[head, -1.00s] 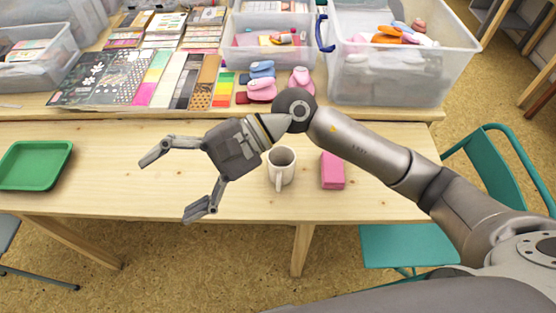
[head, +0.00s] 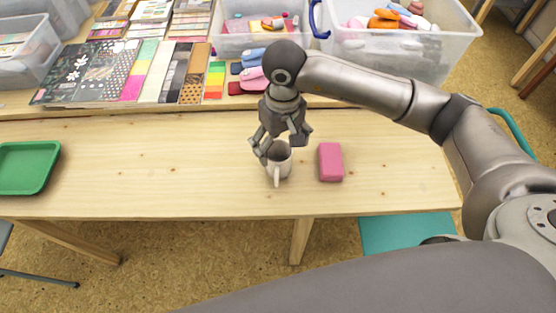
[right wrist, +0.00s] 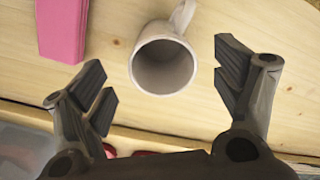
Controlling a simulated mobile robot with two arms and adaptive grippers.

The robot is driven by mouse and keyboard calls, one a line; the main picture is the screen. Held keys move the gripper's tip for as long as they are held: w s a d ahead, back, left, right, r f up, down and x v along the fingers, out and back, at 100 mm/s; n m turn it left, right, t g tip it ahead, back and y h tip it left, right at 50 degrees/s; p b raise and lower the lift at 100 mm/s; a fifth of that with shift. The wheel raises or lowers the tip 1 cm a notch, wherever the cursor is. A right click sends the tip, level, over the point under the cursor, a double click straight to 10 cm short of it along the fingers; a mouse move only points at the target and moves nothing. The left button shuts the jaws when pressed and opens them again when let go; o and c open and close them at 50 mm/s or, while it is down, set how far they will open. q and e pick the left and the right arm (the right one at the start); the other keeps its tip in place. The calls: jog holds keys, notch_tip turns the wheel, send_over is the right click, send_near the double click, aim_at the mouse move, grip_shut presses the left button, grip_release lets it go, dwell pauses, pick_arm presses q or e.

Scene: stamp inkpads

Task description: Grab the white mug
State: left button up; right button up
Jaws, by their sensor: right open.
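The white mug (head: 278,163) stands upright on the wooden table, its handle toward the front edge. My right gripper (head: 281,150) is over the mug from the back, pointing down, with its fingers spread. In the right wrist view the mug (right wrist: 164,62) shows its open, empty mouth, with the handle at the top. There my right gripper (right wrist: 162,82) is open, one finger on either side of the mug and with gaps to it. I cannot tell the height of the fingertips over the table. My left gripper is not in view.
A pink block (head: 330,162) lies just right of the mug; it also shows in the right wrist view (right wrist: 62,28). A green tray (head: 28,168) is at the far left. Papers and clear bins (head: 395,55) fill the back table. The table between tray and mug is clear.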

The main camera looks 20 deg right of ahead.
jog(key=p, duration=0.1)
send_over(279, 156)
jog(key=s+a, duration=0.1)
jog(key=s, duration=0.2)
jog(key=shift+s+f, duration=0.1)
jog(key=shift+f, duration=2.6)
jog(key=c, duration=1.3)
